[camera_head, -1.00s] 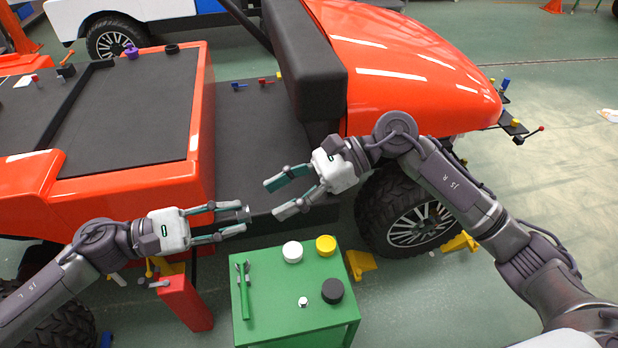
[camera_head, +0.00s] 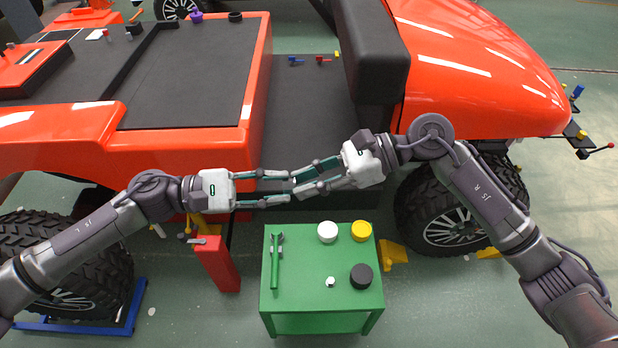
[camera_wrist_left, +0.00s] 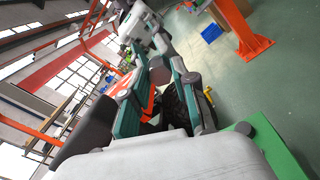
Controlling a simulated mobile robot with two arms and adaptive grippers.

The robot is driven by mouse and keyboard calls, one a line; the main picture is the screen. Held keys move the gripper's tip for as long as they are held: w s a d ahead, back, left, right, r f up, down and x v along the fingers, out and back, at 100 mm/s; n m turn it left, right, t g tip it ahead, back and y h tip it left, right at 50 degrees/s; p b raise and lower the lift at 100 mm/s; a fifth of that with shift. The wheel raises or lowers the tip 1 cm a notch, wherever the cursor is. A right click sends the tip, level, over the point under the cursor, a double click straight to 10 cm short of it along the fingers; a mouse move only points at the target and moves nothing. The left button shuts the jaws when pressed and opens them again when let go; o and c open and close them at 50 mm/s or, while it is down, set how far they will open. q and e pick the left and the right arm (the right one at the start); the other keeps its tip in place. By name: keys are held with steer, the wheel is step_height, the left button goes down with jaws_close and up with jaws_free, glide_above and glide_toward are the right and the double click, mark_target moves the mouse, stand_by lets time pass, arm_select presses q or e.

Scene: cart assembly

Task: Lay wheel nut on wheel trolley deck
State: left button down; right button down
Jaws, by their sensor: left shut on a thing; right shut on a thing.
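My left gripper (camera_head: 288,188) and my right gripper (camera_head: 298,187) meet tip to tip in the head view, above the back edge of a green trolley. Both are shut on one small thing, apparently the silver wheel nut, which the fingers mostly hide. The green trolley deck (camera_head: 302,289) lies below and nearer. Another small silver nut (camera_head: 331,281) rests on it. In the left wrist view, my left gripper's fingers (camera_wrist_left: 168,85) point away toward the right arm; the nut cannot be made out there.
On the deck are a white cap (camera_head: 327,232), a yellow cap (camera_head: 361,231), a black cap (camera_head: 361,275) and a green-handled tool (camera_head: 275,262). A red stand (camera_head: 217,264) is left of the trolley. The orange vehicle (camera_head: 190,150) stands behind.

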arm_select(q)
steer(key=c, duration=0.8)
jaws_free()
